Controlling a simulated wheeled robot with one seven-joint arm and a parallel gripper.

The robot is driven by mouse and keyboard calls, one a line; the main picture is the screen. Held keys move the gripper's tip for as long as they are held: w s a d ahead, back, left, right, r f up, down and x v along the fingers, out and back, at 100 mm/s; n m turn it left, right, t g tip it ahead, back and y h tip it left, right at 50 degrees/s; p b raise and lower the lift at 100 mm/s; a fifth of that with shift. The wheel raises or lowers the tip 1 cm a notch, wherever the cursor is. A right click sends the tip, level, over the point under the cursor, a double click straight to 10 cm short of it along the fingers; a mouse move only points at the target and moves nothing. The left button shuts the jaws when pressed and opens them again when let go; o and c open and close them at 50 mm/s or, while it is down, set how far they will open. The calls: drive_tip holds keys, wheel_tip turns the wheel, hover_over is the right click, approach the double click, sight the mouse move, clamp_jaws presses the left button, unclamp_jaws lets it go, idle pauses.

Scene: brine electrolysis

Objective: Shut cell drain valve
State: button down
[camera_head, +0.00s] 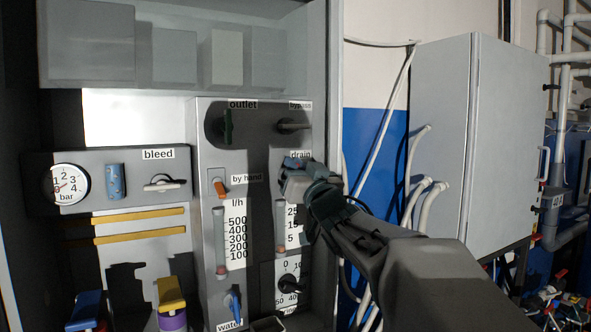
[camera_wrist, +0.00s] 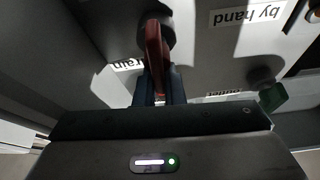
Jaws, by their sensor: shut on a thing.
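The drain valve's dark red handle (camera_wrist: 154,45) shows in the wrist view, on a round dark hub against the grey panel. The "drain" label (camera_wrist: 126,64) beside it is partly covered. My gripper (camera_wrist: 158,88) is shut on the handle, with the handle's near end between its fingers. In the head view my gripper (camera_head: 297,180) is at the panel's right edge, just below the "drain" label (camera_head: 300,155). It hides the handle there. I cannot tell the handle's exact angle to the pipe.
The green outlet handle (camera_head: 227,126) and the bypass handle (camera_head: 293,125) are above. An orange by-hand lever (camera_head: 221,189) and a flow tube (camera_head: 220,240) are to the left. White hoses (camera_head: 420,200) and a grey cabinet (camera_head: 455,140) stand right, past the panel frame.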

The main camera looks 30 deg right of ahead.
drive_tip(key=shift+d+f+m+g+h+p, duration=0.15)
drive_tip(key=shift+d+f+m+g+h, duration=0.55)
drive_tip(key=shift+m, duration=2.75)
drive_tip(key=shift+d+f+m+g+h+p, duration=0.15)
drive_tip(key=shift+m+g+h, duration=1.15)
drive_tip(key=shift+m, duration=2.2)
drive_tip(key=shift+d+f+m+g+h+p, duration=0.3)
drive_tip(key=shift+m+g+h, duration=0.7)
drive_tip(key=shift+m, duration=2.45)
drive_tip(key=shift+f, duration=0.2)
drive_tip(key=c, duration=1.5)
unclamp_jaws()
drive_tip(key=shift+s, duration=0.1)
drive_tip(key=v, duration=0.4)
drive_tip(key=p+v, duration=0.1)
drive_tip(key=v, duration=0.4)
drive_tip(key=p+v, duration=0.1)
drive_tip(key=v, duration=0.3)
drive_tip(key=shift+s+a+f, duration=0.15)
drive_tip(key=shift+s+f, duration=0.1)
